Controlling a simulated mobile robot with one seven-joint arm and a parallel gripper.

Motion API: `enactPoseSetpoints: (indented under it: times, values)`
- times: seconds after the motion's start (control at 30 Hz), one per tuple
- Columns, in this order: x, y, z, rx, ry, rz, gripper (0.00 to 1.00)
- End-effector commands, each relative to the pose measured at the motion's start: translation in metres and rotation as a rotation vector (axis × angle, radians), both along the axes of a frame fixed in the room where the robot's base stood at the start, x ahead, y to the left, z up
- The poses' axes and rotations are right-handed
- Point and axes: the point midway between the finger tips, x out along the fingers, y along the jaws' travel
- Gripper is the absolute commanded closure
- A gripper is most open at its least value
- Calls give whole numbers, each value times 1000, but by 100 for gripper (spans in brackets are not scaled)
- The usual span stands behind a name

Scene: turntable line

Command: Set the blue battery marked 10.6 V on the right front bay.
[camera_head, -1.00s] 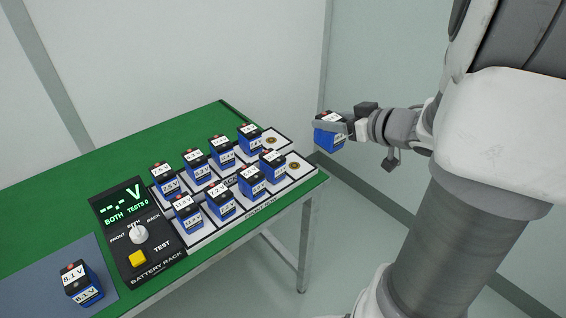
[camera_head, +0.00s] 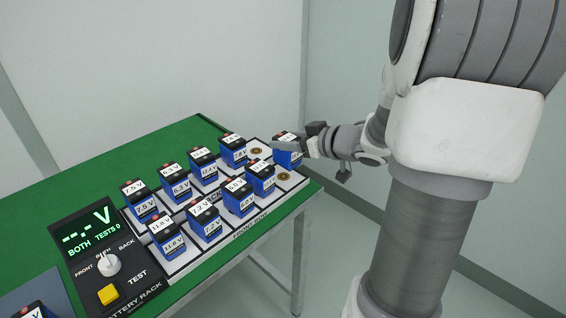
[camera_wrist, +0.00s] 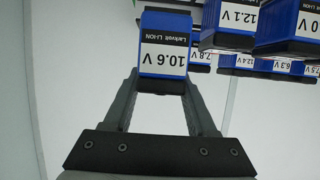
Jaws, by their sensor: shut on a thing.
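My gripper (camera_head: 287,148) is shut on the blue battery marked 10.6 V (camera_head: 290,161), and the battery hangs between its fingers near the right end of the battery rack. In the wrist view the battery (camera_wrist: 164,45) fills the space between the fingertips (camera_wrist: 163,76), its label upside down. The right front bay (camera_head: 284,177) is empty, with a round brass contact showing on its white plate. The held battery appears above and just behind it; the exact gap cannot be told. The right back bay (camera_head: 256,149) also shows a bare contact.
Several blue batteries stand in both rows; the front-row battery (camera_head: 261,178) is beside the empty front bay. The tester panel (camera_head: 110,262) is at the left, reading "--.- V, BOTH, TESTS 0". Another battery (camera_head: 35,311) is at the lower left. The green table (camera_head: 150,150) is clear behind.

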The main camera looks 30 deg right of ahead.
Motion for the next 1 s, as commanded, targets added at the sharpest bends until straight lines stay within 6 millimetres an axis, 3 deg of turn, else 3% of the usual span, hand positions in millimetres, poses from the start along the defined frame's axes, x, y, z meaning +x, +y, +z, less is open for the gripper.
enactPoseSetpoints:
  times: [0.27, 0.5, 0.93, 0.97, 1.0]
  values:
    - [13, 4, -14, 0, -1, -1, 100]
    - [13, 4, -47, 2, 0, -2, 100]
    - [13, 4, -51, 0, -1, -1, 100]
    - [13, 4, -52, 0, 0, -1, 41]
    - [13, 4, -51, 0, 0, -1, 34]
